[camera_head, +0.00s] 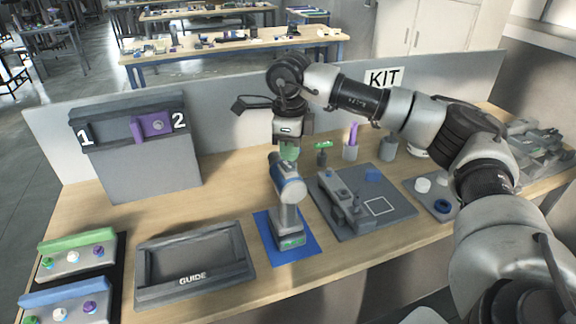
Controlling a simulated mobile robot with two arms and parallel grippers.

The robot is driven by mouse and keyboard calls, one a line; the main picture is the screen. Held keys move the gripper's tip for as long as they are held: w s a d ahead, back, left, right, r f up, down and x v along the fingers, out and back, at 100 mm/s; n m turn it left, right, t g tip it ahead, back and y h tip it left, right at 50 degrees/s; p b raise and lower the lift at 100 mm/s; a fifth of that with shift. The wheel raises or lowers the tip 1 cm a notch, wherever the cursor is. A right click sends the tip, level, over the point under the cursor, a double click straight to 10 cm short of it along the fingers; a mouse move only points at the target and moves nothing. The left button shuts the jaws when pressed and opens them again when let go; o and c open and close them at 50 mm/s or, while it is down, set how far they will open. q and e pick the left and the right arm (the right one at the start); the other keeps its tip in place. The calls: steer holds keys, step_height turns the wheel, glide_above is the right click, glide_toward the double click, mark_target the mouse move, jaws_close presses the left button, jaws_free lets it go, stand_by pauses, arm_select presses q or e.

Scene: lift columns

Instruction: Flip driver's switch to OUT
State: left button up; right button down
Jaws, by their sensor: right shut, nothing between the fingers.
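The driver (288,200) stands upright on a blue mat (261,234) near the front middle of the table. Its body is grey with a blue band near the top and a green part at its base. Its switch is too small to make out. My right gripper (290,152) points down just above the top of the driver, with its fingers shut and green at the tip. I cannot tell whether the fingertips touch the driver. The right arm reaches in from the right. My left gripper is not in view.
A grey tray marked GUIDE (196,294) lies left of the driver. A grey board with a fixture (385,222) lies right. Green (76,242) and blue (68,293) button boxes stand front left. A 1-2 panel (150,175) and partition close the back.

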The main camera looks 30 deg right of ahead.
mark_target(289, 167)
steer(key=shift+s+f+b, duration=0.1)
steer(key=shift+f+b, duration=0.95)
steer(key=shift+f, duration=0.4)
stand_by(0.6)
steer(key=shift+r+p, duration=0.65)
steer(key=shift+r, duration=0.1)
steer(key=shift+r+p, duration=1.85)
steer(key=shift+r, duration=0.95)
steer(key=shift+f, duration=0.1)
